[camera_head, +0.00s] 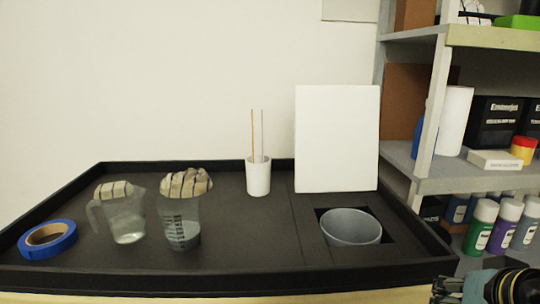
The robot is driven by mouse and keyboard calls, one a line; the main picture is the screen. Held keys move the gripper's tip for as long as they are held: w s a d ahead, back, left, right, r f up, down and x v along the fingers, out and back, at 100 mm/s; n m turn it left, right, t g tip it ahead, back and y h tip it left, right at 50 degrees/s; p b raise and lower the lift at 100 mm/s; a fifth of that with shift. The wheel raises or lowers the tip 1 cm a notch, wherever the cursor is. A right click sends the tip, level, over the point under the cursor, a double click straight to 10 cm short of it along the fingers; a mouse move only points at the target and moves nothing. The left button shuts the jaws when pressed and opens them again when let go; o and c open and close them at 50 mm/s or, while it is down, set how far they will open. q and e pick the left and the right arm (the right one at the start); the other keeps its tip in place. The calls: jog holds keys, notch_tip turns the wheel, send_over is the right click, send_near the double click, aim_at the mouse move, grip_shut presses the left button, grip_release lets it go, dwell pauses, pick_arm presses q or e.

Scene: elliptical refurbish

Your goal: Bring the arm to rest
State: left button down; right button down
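Part of my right arm, with black, teal and gold-ringed parts, shows at the lower right corner, in front of the tray's right front corner. Dark pieces at its left end look like my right gripper (446,290). They are cut off by the frame's lower edge, and I cannot tell whether the fingers are open or shut. I see nothing held there. My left arm and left gripper are not in view.
A black tray (230,278) holds blue tape (68,246), a clear jug (128,222), a measuring cup (181,228), a white cup with sticks (258,180), a white panel (337,138) and a grey bucket (350,226). A shelf (480,184) with bottles stands right.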

jog(key=s+d+f+n+g, duration=0.1)
jog(key=s+f+n+g, duration=0.15)
jog(key=s, duration=0.55)
jog(key=s+d+f+n+g, duration=0.1)
jog(key=s+n+g, duration=0.15)
jog(key=s, duration=0.55)
jog(key=s+d+f+g+b, duration=0.15)
jog(key=f+b, duration=0.35)
jog(key=f, duration=1.4)
jog(key=s+d+f+t+b, duration=0.15)
jog(key=f+b, duration=0.25)
jog(key=f, duration=1.5)
jog(key=s+f+g+b, duration=0.2)
jog(key=s+f+b, duration=0.4)
jog(key=s+f, duration=1.2)
notch_tip(320, 180, down, 2)
jog(key=shift+s+f+h, duration=0.1)
jog(key=shift+s+h, duration=0.05)
jog(key=shift+h, duration=0.15)
